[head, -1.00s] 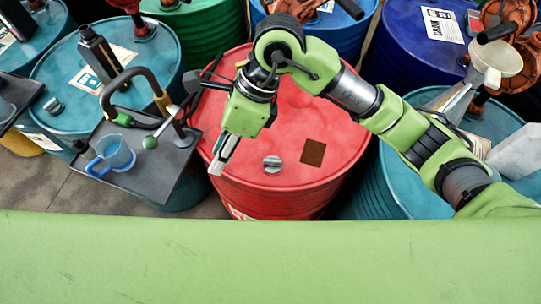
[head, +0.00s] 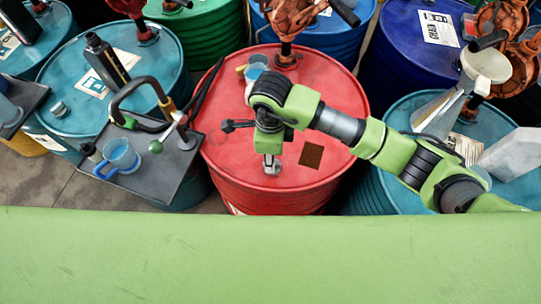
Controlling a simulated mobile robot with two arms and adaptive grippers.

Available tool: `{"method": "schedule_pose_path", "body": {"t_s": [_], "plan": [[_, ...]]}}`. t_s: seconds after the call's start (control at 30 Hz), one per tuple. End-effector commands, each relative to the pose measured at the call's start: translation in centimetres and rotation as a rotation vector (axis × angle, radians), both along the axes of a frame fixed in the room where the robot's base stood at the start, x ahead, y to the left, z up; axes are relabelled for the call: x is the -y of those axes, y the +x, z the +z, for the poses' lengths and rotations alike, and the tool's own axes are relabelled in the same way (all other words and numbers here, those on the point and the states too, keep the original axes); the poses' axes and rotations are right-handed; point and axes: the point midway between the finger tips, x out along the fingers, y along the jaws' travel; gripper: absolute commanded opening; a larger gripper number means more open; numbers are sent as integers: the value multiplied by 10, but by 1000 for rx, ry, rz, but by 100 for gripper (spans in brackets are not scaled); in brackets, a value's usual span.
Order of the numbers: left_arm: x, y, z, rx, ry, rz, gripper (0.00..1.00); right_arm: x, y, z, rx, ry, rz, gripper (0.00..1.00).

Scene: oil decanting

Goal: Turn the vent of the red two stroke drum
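The red drum (head: 335,110) stands in the middle of the head view, with a brown square patch on its lid. Its grey vent (head: 272,170) is near the front of the lid and is mostly covered by my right gripper. My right gripper (head: 271,159) points down from the arm that comes in from the right. Its fingertips are at the vent; whether they touch or close on it cannot be told. My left gripper is not in view.
A rust-coloured hand pump (head: 288,22) and a light blue cup (head: 254,74) are at the back of the red lid. A grey tray (head: 160,182) with a blue jug (head: 120,155) stands left. A funnel (head: 455,90) stands on the right teal drum (head: 410,108).

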Motion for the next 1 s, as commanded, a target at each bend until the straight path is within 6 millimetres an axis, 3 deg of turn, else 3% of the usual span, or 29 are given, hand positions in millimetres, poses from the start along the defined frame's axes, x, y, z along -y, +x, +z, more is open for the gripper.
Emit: {"method": "schedule_pose_path", "body": {"t_s": [0.2,0.5,0.53,0.63,1.0], "plan": [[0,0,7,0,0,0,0,-1,0,-19,0,1,0,28],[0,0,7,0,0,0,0,-1,0,-23,0,1,1,28],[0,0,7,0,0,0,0,-1,0,-23,0,1,1,25],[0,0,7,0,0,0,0,-1,0,-23,0,1,1,0],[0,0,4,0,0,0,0,-1,1,-23,2,2,-20,0]]}}
